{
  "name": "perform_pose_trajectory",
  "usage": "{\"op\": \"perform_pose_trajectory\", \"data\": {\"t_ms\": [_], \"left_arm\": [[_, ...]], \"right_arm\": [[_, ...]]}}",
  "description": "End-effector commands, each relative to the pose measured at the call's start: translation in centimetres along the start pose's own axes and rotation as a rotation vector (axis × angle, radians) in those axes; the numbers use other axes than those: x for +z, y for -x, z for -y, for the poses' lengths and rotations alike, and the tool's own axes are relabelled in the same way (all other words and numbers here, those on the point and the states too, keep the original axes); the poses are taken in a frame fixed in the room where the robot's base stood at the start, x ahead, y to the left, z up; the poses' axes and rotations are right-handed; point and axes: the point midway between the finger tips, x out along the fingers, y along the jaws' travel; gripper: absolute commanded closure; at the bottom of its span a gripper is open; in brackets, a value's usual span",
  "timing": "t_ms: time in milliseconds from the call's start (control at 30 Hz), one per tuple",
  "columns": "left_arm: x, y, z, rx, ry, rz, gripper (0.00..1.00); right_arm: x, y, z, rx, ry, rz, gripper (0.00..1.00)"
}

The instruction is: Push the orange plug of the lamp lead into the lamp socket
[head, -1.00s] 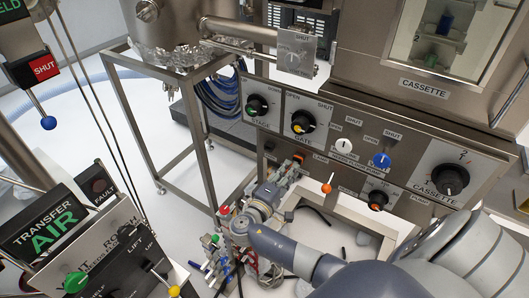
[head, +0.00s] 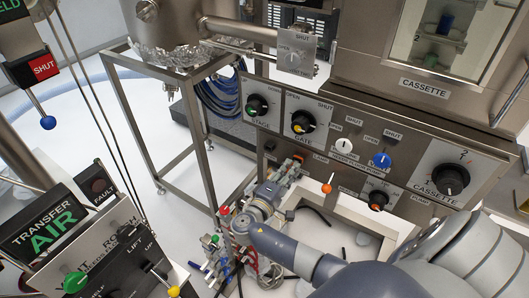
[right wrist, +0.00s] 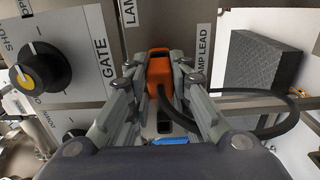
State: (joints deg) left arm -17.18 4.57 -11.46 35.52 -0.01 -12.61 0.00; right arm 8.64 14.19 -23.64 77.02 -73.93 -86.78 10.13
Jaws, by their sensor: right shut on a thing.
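My right gripper (head: 292,168) reaches up to the steel front panel from below. In the right wrist view my right gripper (right wrist: 162,85) is shut on the orange plug (right wrist: 159,68), one finger on each side. The plug (head: 299,158) shows only as a small orange spot in the head view. The black lamp lead (right wrist: 240,132) leaves the plug and loops right. The plug's far end points at the panel between a LAMP label and a LAMP LEAD label. The lamp socket is hidden, so I cannot tell whether the plug is in it. My left gripper is out of view.
The GATE knob (head: 303,121) and STAGE knob (head: 257,105) are on the panel above. An orange-tipped lever (head: 328,187) and another knob (head: 378,199) sit to the right. A white-framed opening (head: 340,215) lies below. A stand with coloured fittings (head: 217,250) is at lower left.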

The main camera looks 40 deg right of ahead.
Motion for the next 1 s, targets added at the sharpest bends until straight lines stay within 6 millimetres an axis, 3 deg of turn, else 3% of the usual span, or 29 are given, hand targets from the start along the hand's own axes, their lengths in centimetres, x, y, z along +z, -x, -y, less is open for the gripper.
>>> {"op": "perform_pose_trajectory", "data": {"t_ms": [1000], "left_arm": [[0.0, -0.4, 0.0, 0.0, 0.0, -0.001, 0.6]], "right_arm": [[0.0, -1.2, 0.0, 0.001, -0.001, 0.001, 1.0]]}}
